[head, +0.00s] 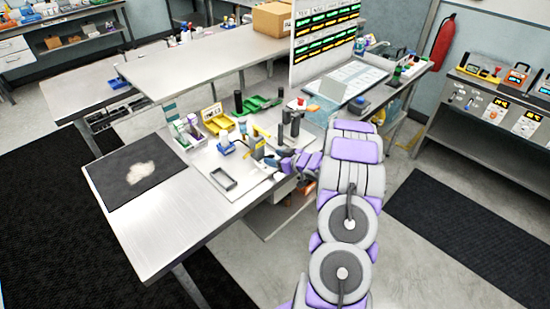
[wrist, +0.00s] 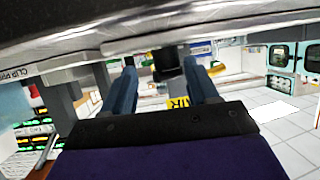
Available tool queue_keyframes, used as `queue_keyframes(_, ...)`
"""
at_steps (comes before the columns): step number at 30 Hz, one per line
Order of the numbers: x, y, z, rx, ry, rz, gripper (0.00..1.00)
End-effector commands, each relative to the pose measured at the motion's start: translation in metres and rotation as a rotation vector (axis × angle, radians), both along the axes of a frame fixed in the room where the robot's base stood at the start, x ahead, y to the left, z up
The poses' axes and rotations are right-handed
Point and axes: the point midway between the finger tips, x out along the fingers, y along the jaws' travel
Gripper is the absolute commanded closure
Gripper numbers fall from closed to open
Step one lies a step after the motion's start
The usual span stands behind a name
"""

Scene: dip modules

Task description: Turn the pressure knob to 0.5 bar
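My gripper (wrist: 162,88) shows two blue fingers standing apart in the wrist view. A dark cylindrical part (wrist: 167,64) hangs between and slightly beyond them; it may be the pressure knob, but I cannot tell for sure. I see gaps beside it and cannot tell whether a finger touches it. A yellow label reading AIR (wrist: 178,102) shows below it. In the head view my gripper (head: 272,161) is at the bench's right edge, next to a dark upright fixture (head: 291,124). No pressure scale or reading is legible.
A metal edge (wrist: 220,25) spans the wrist view closely overhead. A clear panel (head: 322,108) stands behind the fixture. The bench's front left is clear.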

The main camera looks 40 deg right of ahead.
Motion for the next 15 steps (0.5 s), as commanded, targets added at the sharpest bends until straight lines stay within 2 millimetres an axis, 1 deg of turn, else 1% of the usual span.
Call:
queue_keyframes(1, 0.0002, 0.0020, 0.0013, -0.002, 0.000, 0.000, 0.46)
queue_keyframes(2, 0.0002, 0.0032, 0.0024, -0.004, -0.001, 0.000, 0.49)
queue_keyframes(8, 0.0005, 0.0093, 0.0073, -0.015, -0.003, -0.003, 0.68)
queue_keyframes(15, 0.0000, 0.0058, 0.0046, -0.006, -0.003, 0.001, 0.91)
